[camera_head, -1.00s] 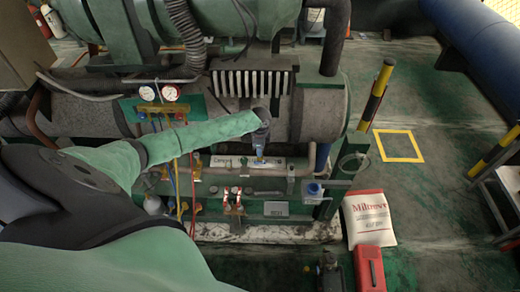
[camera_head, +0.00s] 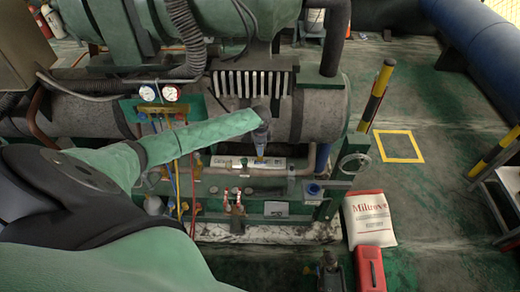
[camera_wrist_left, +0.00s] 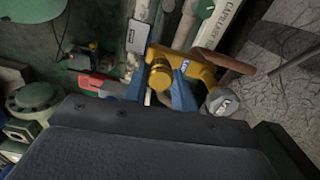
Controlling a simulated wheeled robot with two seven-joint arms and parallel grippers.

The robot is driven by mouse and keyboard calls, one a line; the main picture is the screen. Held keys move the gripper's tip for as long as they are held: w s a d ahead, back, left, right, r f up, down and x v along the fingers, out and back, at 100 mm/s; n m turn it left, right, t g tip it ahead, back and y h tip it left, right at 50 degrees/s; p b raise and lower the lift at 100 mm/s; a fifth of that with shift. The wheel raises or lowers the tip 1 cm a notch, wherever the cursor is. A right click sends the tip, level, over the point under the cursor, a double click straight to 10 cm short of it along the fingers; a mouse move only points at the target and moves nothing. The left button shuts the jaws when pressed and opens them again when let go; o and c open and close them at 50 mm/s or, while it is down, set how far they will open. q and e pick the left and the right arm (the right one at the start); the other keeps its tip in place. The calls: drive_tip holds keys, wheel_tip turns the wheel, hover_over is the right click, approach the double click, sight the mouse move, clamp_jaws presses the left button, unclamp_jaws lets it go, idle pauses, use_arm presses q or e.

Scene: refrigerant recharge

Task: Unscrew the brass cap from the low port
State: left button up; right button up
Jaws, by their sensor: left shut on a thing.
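My left gripper (camera_head: 260,150) points down at the pipework in front of the machine in the head view. In the left wrist view its two blue fingers (camera_wrist_left: 160,88) are shut on the brass cap (camera_wrist_left: 160,76). The cap sits against a brass valve body (camera_wrist_left: 197,70) with a small blue label; I cannot tell how far it is unscrewed. In the head view the gripper hides most of the cap and port. My right gripper is not in view.
Red-handled valves (camera_head: 234,198) stand below the pipe. Two gauges (camera_head: 160,93) with hoses are to the left. A white and red bag (camera_head: 370,218) and a red case (camera_head: 369,268) lie on the floor.

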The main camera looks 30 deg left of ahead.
use_arm(q)
drive_tip(key=shift+r, duration=1.95)
drive_tip(key=shift+s+f, duration=0.1)
